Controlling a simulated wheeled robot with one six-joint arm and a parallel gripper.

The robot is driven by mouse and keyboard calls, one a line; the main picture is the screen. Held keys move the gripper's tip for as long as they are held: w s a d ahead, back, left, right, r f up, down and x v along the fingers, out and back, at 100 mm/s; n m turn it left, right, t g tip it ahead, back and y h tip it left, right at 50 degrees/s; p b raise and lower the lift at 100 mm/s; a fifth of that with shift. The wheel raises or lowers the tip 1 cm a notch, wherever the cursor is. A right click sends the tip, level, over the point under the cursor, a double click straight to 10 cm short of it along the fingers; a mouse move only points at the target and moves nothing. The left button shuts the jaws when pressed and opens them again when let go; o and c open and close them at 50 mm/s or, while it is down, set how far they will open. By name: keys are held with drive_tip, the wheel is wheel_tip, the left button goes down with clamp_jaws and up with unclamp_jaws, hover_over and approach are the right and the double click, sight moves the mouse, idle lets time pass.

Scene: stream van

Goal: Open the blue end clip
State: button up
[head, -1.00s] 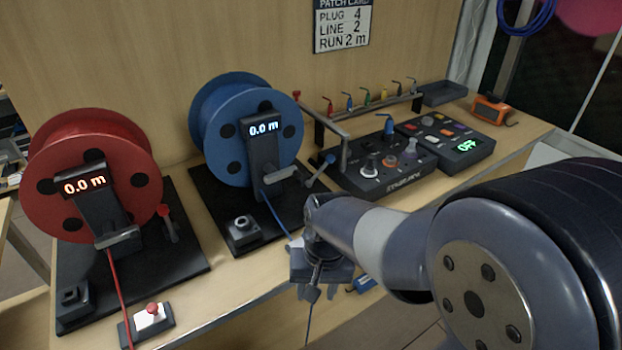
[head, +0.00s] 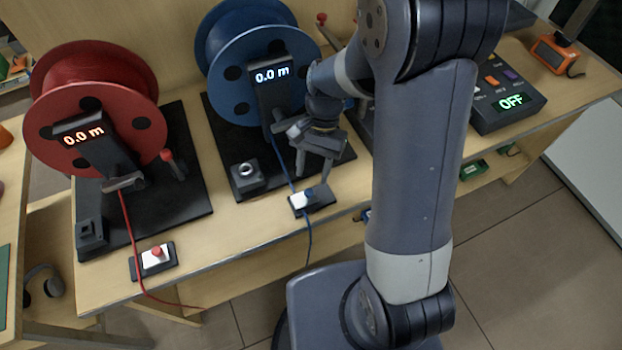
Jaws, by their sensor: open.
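The blue line (head: 281,160) runs from the reel to the clip and hangs below the bench edge. My gripper (head: 313,178) points down with its fingers apart and empty, just above and behind the clip in the picture. Whether a fingertip touches the clip cannot be told.
The red reel (head: 95,100) and its red end clip (head: 155,258) stand to the left. A dark socket block (head: 246,178) is close left of my gripper. My arm hides much of the control panel.

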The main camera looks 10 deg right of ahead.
sight(310, 190)
drive_tip(key=shift+x, duration=2.2)
drive_tip(key=shift+c, duration=0.2)
clamp_jaws()
